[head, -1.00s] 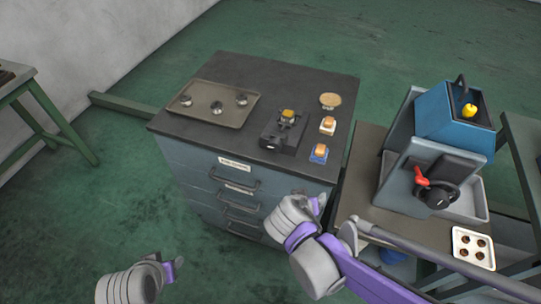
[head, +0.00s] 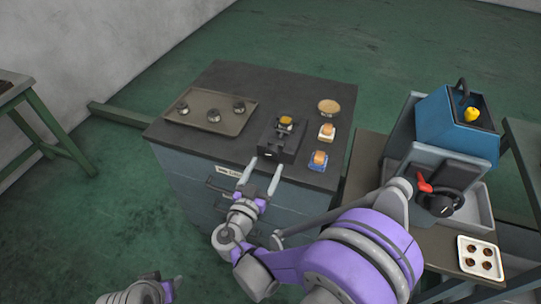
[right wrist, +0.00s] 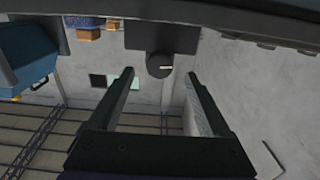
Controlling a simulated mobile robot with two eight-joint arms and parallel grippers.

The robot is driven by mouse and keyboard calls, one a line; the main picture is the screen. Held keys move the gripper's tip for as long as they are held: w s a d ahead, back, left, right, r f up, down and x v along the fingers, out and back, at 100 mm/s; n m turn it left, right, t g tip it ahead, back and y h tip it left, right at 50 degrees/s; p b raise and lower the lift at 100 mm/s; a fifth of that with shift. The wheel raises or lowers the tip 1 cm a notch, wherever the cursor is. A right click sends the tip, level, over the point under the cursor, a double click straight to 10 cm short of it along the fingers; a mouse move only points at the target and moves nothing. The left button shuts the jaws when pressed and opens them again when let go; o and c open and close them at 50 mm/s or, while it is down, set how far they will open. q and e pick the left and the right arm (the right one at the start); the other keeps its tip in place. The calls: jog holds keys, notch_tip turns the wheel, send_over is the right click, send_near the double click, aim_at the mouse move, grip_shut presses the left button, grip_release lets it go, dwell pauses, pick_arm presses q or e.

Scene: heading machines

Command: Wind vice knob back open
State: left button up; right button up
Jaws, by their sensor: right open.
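The dark vice (head: 283,138) stands near the front edge of the cabinet top, with a yellow-topped piece (head: 286,121) at its jaws. Its round dark knob (right wrist: 159,66) with a pale mark shows in the right wrist view, between and just beyond my fingertips. My right gripper (head: 265,164) is open, its two fingers pointing at the vice's front from the near side. It also shows in the right wrist view (right wrist: 161,76), with nothing held between the fingers. My left arm's end (head: 150,290) is at the lower left edge, partly cut off; its fingers are unclear.
A tray (head: 190,121) with several metal parts lies left of the vice.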

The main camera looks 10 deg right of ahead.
aim_at(271, 156)
jog(key=x, duration=0.4)
jog(key=shift+w+d, duration=0.25)
jog(key=shift+w, duration=0.1)
grip_shut()
